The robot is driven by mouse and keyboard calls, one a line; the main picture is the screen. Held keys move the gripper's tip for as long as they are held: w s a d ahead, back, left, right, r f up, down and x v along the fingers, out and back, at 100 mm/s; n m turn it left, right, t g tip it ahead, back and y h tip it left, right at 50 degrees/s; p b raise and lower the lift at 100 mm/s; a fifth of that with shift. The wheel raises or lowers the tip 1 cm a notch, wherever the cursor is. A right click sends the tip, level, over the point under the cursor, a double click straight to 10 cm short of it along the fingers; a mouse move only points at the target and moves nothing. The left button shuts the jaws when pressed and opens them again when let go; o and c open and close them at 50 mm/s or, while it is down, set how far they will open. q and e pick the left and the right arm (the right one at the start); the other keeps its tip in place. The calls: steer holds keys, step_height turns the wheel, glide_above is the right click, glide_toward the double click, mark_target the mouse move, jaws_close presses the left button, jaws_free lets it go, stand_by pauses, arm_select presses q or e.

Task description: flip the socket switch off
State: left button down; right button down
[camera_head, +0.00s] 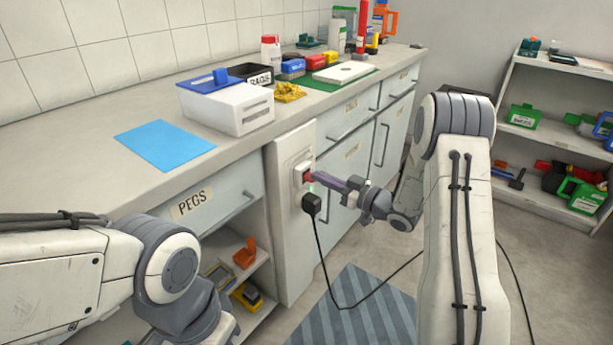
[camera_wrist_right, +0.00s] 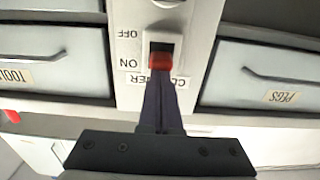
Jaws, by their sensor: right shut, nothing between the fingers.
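In the right wrist view, the red part (camera_wrist_right: 160,61) sits level with the ON label (camera_wrist_right: 128,63), and the dark part of the slot is level with OFF (camera_wrist_right: 128,33). My right gripper (camera_head: 317,177) is shut and empty, its tips at the red part. Whether they touch it I cannot tell. The label below reads partly CLEANER, its middle hidden by the fingers. My left arm shows at the lower left, but its gripper is out of view.
A black plug (camera_head: 312,204) sits just below the switch, its cord (camera_head: 372,287) running down over the striped mat (camera_head: 375,312). Drawers (camera_head: 233,194) flank the panel. The counter holds a white box (camera_head: 228,108), a blue sheet (camera_head: 164,145) and bottles. A shelf (camera_head: 550,140) stands right.

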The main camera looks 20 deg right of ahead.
steer(key=shift+s+f+b, duration=0.1)
steer(key=shift+f+b, duration=0.25)
steer(key=shift+f, duration=0.2)
stand_by(0.4)
steer(key=shift+r, duration=0.25)
steer(key=shift+r+p, duration=0.25)
steer(key=shift+p, duration=0.25)
steer(key=v, duration=0.7)
steer(key=shift+p, duration=0.4)
